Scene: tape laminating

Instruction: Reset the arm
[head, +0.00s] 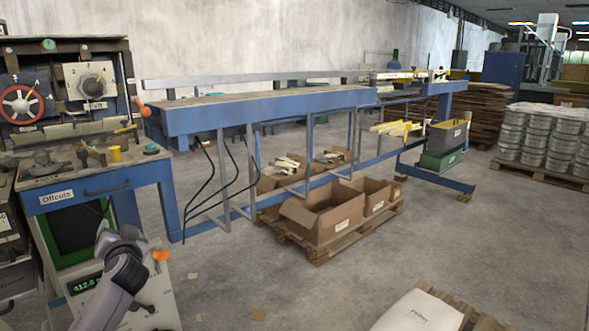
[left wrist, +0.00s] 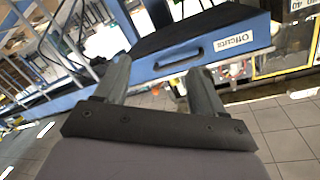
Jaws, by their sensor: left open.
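My left arm (head: 118,272) comes in at the lower left of the head view, in front of the blue workbench (head: 95,192) with a drawer labelled Offcuts. In the left wrist view my left gripper (left wrist: 160,68) has its two dark fingers spread apart with nothing between them. The Offcuts drawer (left wrist: 165,63) with its dark handle lies beyond the fingertips in that view. The head view does not clearly show the fingers. My right gripper is in neither view.
A scale-like unit with a green readout (head: 82,286) stands low beside my left arm. Cardboard boxes (head: 325,215) sit on a pallet under the long blue table (head: 260,110). A white sack (head: 418,312) lies at the front right. The middle floor is largely clear.

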